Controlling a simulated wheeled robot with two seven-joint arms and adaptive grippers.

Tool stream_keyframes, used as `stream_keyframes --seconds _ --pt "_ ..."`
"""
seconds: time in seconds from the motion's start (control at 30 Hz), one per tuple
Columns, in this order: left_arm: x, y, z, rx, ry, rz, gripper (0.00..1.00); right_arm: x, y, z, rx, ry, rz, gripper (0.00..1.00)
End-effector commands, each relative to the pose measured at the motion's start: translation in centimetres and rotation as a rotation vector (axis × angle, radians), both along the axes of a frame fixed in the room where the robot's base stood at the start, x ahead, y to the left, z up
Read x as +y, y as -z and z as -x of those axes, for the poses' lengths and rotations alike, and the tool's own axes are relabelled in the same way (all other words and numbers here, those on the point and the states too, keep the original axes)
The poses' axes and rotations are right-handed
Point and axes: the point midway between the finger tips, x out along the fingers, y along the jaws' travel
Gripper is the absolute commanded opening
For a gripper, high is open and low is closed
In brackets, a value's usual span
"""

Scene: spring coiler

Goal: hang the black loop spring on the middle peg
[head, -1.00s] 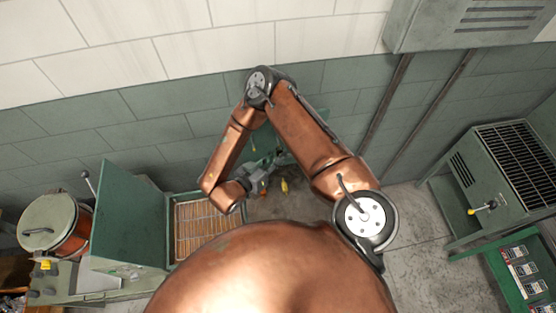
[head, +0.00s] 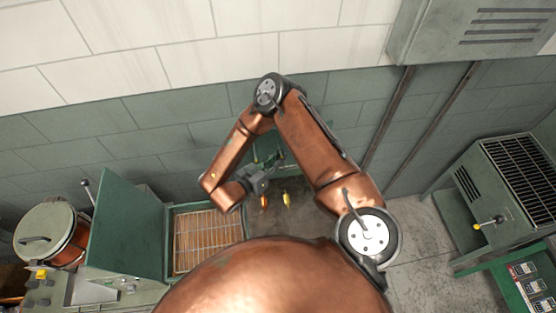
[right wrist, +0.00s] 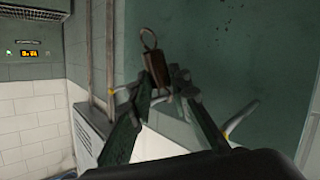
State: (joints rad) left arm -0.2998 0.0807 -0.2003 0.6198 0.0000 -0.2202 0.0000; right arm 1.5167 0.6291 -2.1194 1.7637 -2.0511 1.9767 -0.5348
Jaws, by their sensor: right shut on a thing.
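My right gripper (right wrist: 160,92) is shut on a spring (right wrist: 154,68) in the right wrist view. The spring has a brown, coil-like body and a dark wire loop standing up beyond the fingertips. It looks brown rather than black in this light. In the head view my right gripper (head: 262,178) is in front of the green wall, right of the tray; the spring cannot be made out there. In the wrist view a yellow-marked rod (right wrist: 124,90) is left of the fingers and a pale curved rod (right wrist: 240,118) is right. I cannot tell which is the middle peg. My left gripper is out of view.
Small orange (head: 264,202) and yellow (head: 286,199) things are just below the right gripper. An open green box with a wire rack (head: 207,207) is to the left, beside a round lidded pot (head: 45,232). A grilled green cabinet (head: 488,190) is at the right.

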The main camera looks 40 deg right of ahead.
Motion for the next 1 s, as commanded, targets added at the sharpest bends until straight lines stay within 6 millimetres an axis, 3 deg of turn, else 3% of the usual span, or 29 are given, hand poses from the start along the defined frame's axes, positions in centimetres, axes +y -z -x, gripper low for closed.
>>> stream_keyframes --seconds 0.47,0.5,0.77,1.0 --pt "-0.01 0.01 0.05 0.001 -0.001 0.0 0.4 0.01 0.03 0.05 0.001 0.0 -0.001 0.0" --pt "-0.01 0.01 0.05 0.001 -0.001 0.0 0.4 0.01 0.03 0.05 0.001 0.0 -0.001 0.2" --pt "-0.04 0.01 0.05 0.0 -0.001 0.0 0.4 0.01 0.03 0.05 0.001 0.0 0.0 0.38" --pt "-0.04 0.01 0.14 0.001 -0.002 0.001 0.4 0.03 0.03 0.04 0.001 0.0 -0.001 0.38"
